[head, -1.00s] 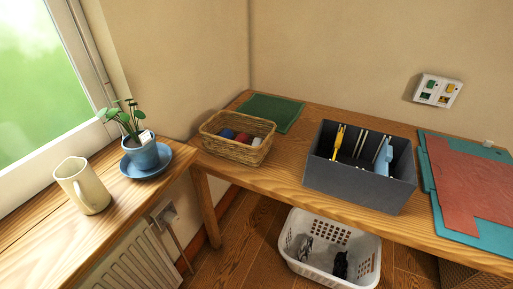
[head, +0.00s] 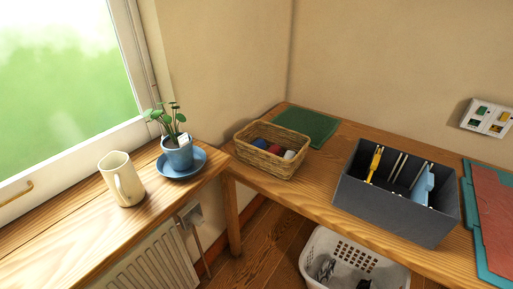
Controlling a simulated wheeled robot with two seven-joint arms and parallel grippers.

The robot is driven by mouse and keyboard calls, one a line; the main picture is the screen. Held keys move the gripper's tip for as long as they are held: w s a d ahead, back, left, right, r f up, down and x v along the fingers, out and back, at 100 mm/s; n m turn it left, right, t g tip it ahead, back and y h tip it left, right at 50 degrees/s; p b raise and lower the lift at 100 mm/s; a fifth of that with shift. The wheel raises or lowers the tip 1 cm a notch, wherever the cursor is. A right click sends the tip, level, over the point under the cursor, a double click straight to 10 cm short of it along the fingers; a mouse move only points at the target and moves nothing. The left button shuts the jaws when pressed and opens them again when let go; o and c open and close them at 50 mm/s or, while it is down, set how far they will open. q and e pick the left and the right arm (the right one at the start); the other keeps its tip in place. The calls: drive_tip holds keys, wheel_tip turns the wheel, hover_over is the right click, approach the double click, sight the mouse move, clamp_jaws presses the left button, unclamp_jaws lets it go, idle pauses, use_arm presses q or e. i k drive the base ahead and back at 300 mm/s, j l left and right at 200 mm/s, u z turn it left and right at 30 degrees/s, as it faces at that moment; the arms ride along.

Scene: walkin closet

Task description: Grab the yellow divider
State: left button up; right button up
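The yellow divider (head: 375,163) stands upright in the left part of a dark grey box (head: 392,208) on the wooden table. Thin pale dividers (head: 398,167) stand to its right in the same box, and a light blue divider (head: 423,186) stands further right. The lower part of the yellow divider is hidden by the box's front wall. Neither of my grippers is in view.
A wicker basket (head: 246,158) with coloured balls and a green mat (head: 306,123) are left of the box. Red and teal sheets (head: 492,215) lie right. A white laundry basket (head: 318,247) sits below. The windowsill holds a cream jug (head: 121,180) and potted plant (head: 178,153).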

sight(375, 162)
drive_tip(key=i+l+z, duration=0.1)
drive_tip(key=l+z, duration=0.15)
drive_tip(key=i+l+z, duration=0.25)
drive_tip(key=l, duration=0.2)
drive_tip(key=i+z, duration=0.4)
drive_tip(key=i, duration=0.35)
drive_tip(key=k+l+u, duration=0.7)
drive_tip(key=k, duration=0.15)
drive_tip(key=i+j+z, duration=0.6)
drive_tip(key=z, duration=0.15)
drive_tip(key=i, duration=0.1)
